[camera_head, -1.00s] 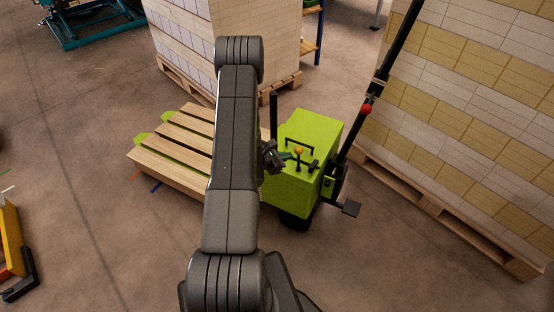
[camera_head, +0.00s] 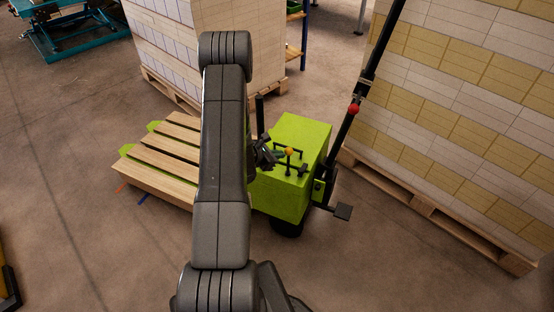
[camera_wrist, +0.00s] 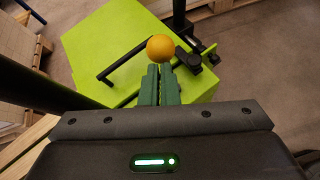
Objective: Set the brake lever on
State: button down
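The green pallet truck (camera_head: 287,185) stands right of my arm. On its top is a short lever with an orange ball knob (camera_head: 289,151), possibly the brake lever; nothing labels it. In the wrist view the orange knob (camera_wrist: 160,48) sits just beyond my fingertips, centred on them. My gripper (camera_head: 278,157) is beside the lever, over the truck's top. Its green fingers (camera_wrist: 160,72) are close together, with only a thin gap line between them. The lever's stem is hidden in the wrist view, so I cannot tell whether the fingers touch it.
A black bar handle (camera_wrist: 126,62) stands beside the lever. The truck's tall black tiller with a red ball (camera_head: 353,108) rises at right. A wooden pallet (camera_head: 165,165) lies on the forks. Stacked reams (camera_head: 465,120) stand close at right, and another stack (camera_head: 185,50) behind.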

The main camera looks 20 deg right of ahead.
dwell(0.4)
jog(key=shift+s+a+f+b, duration=0.3)
jog(key=shift+s+a+b, duration=0.15)
jog(key=shift+b, duration=0.35)
jog(key=a+f+b+v, duration=0.1)
jog(key=v, duration=1.2)
jog(key=shift+w+f, duration=0.15)
jog(key=shift+f, duration=0.25)
jog(key=d+r+p+x, duration=0.1)
jog(key=r+p+x, duration=0.1)
jog(key=x, duration=1.1)
jog(key=shift+w+d+r, duration=0.15)
jog(key=shift+d+r, duration=0.1)
jog(key=shift+d, duration=0.1)
